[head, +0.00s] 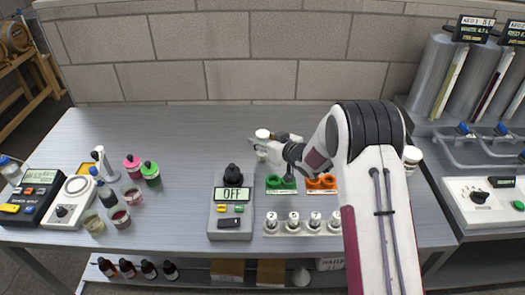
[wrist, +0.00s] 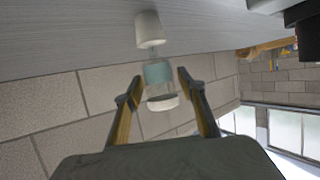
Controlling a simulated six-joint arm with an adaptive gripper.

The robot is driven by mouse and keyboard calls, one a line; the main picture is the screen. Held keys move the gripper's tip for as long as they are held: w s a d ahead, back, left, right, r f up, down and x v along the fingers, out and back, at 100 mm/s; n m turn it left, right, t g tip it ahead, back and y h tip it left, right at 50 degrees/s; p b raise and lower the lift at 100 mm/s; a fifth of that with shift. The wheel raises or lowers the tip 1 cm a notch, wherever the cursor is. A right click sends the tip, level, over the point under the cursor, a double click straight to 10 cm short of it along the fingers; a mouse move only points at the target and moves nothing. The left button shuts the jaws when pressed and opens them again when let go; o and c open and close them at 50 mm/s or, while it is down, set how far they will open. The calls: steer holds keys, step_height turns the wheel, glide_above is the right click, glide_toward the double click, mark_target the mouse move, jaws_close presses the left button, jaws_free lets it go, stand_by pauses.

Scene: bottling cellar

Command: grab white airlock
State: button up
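The white airlock (wrist: 158,73) has a clear, teal-tinted middle and a white cap. In the wrist view, which is turned over, it lines up with a white base piece (wrist: 148,29) at the table. In the head view its white top (head: 262,134) shows at the back middle of the table, and my gripper partly hides the rest. My gripper (wrist: 160,77) is open, with one finger on each side of the airlock's middle. Gaps show between the fingers and the cap; contact at the fingertips is hard to judge. My gripper also shows in the head view (head: 262,146).
Green (head: 281,184) and orange (head: 320,183) holders and a rack of white-topped pieces (head: 294,226) stand near my arm. A grey device reading OFF (head: 232,208) is in front. Bottles and jars crowd the left; the back left table is clear.

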steer(key=c, duration=0.7)
steer(key=shift+r, duration=0.1)
steer(key=shift+r, duration=4.95)
